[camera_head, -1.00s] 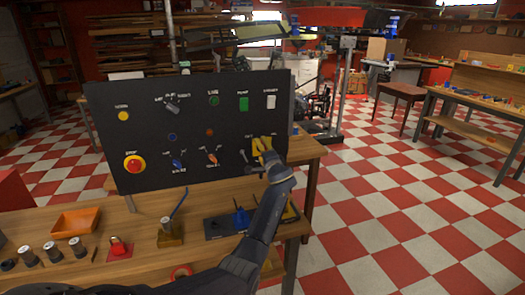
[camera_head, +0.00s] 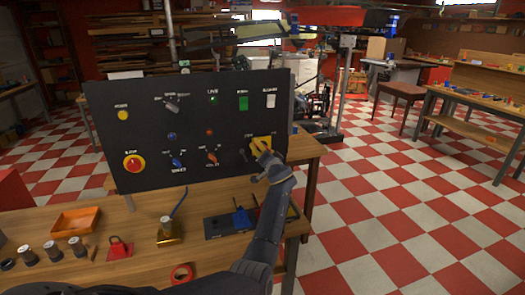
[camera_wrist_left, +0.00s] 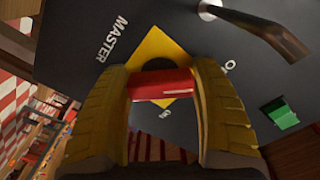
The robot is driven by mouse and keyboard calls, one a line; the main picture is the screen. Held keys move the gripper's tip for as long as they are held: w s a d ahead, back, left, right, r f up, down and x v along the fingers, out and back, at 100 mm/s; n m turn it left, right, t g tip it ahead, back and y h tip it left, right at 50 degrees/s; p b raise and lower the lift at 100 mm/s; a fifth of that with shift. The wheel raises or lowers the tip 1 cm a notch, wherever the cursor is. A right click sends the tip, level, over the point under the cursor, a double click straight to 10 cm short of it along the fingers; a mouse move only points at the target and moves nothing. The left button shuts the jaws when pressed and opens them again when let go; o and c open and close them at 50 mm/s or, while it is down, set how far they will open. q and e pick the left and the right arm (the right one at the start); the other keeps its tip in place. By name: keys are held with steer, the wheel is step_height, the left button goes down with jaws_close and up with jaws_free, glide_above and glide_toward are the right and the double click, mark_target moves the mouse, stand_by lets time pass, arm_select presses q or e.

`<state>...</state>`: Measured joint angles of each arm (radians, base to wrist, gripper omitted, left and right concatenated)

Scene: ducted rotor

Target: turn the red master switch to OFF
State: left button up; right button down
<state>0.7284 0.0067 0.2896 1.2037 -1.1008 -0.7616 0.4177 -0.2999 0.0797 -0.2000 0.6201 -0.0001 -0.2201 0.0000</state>
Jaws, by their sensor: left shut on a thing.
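The red master switch (camera_wrist_left: 163,84) sits on a yellow diamond plate (camera_wrist_left: 152,48) on the dark panel, beside the word MASTER in the left wrist view. My left gripper (camera_wrist_left: 163,88) has its yellow fingers on both ends of the red handle, shut on it. The handle lies across the gap between the fingers. ON is printed below the plate, and a label starting with O is partly hidden at right. In the head view the left gripper (camera_head: 260,148) is at the panel's lower right and covers the switch. My right gripper is not in view.
The control panel (camera_head: 145,90) carries a red stop button (camera_head: 133,163), knobs and lights. A dark lever (camera_wrist_left: 265,30) stands close to the gripper. The wooden bench (camera_head: 130,275) holds an orange tray (camera_head: 76,221), a red padlock-like piece (camera_head: 118,247) and a brass block (camera_head: 169,233).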

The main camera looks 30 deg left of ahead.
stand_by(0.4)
arm_select(q)
steer(key=o, duration=1.2)
steer(key=v, duration=1.2)
